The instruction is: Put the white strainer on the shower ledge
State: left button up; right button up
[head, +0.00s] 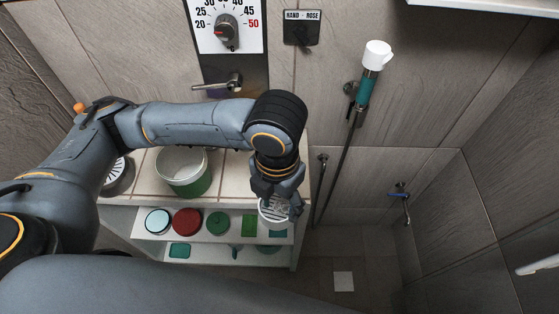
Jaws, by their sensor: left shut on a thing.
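The white strainer (269,213), round with slots, is in my left gripper (276,197), which points down and is shut on it. Gripper and strainer are at the right front of a pale tiled ledge (232,178), which seems to be the shower ledge. The fingers hide part of the strainer. I cannot tell whether the strainer touches anything below it. My right gripper is not in view.
A green and white tub (184,172) stands on the ledge, with a dark-rimmed round item (118,177) left of it. The shelf below (150,236) holds several lids and green things. A hand shower (366,85) and its rail are right of the ledge. Bare tiles show between tub and gripper.

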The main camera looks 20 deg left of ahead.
pick_arm(q)
jog(key=shift+d+r+m+p, duration=0.15)
jog(key=shift+r+m+p, duration=0.3)
jog(key=shift+r+m, duration=0.35)
jog(key=shift+w, duration=0.25)
jog(key=w+a+f+p, duration=0.1)
jog(key=w+f, duration=0.3)
jog(key=w+a+f+p, duration=0.2)
jog(key=w+f, duration=0.2)
jog(key=w+a+f+p, duration=0.1)
jog(key=w+f+p, duration=0.1)
jog(key=w+f, duration=0.2)
jog(key=shift+w+a, duration=0.25)
jog(key=shift+w, duration=0.1)
jog(key=shift+f+p, duration=0.3)
jog(key=shift+f, duration=0.1)
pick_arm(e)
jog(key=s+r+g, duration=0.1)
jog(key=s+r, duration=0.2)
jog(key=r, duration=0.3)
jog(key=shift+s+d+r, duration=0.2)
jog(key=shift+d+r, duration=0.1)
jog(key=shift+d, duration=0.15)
pick_arm(q)
jog(key=shift+f, duration=0.1)
